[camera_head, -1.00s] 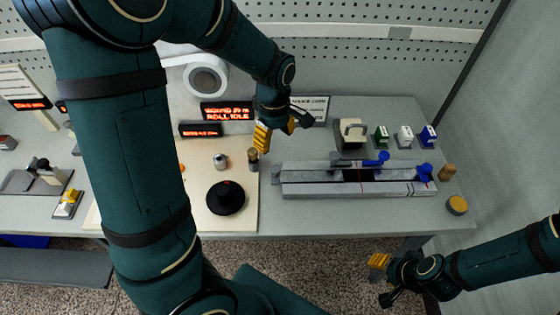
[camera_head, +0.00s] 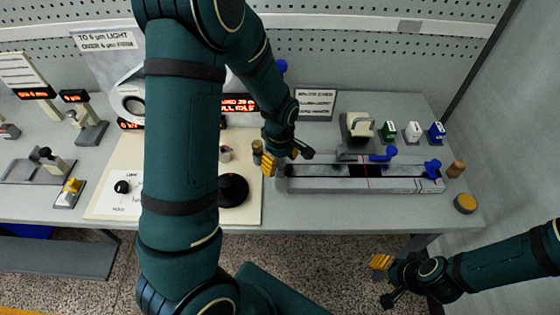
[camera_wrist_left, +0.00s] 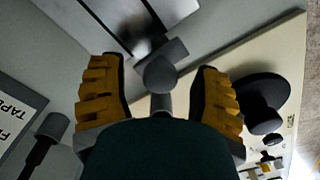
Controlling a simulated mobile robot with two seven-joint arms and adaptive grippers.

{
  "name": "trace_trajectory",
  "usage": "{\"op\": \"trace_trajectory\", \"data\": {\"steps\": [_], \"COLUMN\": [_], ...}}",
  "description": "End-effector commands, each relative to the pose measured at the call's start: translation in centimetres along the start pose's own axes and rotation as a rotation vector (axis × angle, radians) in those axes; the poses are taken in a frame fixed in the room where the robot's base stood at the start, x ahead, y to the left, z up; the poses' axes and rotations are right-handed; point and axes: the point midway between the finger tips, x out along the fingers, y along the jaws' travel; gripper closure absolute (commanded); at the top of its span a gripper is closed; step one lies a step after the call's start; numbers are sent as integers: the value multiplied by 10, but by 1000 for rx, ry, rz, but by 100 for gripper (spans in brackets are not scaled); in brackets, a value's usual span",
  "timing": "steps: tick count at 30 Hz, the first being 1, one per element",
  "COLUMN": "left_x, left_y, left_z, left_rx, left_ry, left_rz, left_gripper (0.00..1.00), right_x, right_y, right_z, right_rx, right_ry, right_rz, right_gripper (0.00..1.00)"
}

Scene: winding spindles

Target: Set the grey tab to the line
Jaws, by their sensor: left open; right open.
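A long grey splicing track (camera_head: 330,185) lies on the right half of the bench. Thin red lines cross it, one near its middle (camera_head: 366,172) and one toward its right. Blue levers stand at its back (camera_head: 385,155) and right end (camera_head: 433,168). My left gripper (camera_head: 282,160) is open at the track's left end. In the left wrist view, a grey knob with a small block, seemingly the grey tab (camera_wrist_left: 160,75), shows between the yellow fingers (camera_wrist_left: 160,92); contact cannot be told. My right gripper (camera_head: 384,280) is open and empty in front of the bench.
A cream board with a black disc (camera_head: 233,190) lies left of the track. A grey-and-cream device (camera_head: 357,128) and green, white and blue blocks (camera_head: 437,132) stand behind the track. A brown peg (camera_head: 456,169) and a yellow-topped puck (camera_head: 465,204) are at its right.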

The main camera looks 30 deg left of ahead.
Motion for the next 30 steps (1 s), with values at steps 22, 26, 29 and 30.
{"op": "trace_trajectory", "data": {"steps": [22, 26, 29, 30], "left_x": [0, 0, 0, 0], "left_y": [13, 28, 36, 38], "left_z": [13, 29, 36, 38], "left_rx": [6, 5, 3, 1], "left_ry": [1, 1, 1, 1], "left_rz": [-2, -2, -2, -2], "left_gripper": [100, 100, 100, 100], "right_x": [0, -1, -2, -2], "right_y": [0, 0, -1, -1], "right_z": [0, 0, -1, -1], "right_rx": [0, 0, 1, 1], "right_ry": [0, 1, 2, 2], "right_rz": [0, 0, 0, 0], "right_gripper": [53, 53, 53, 53]}}
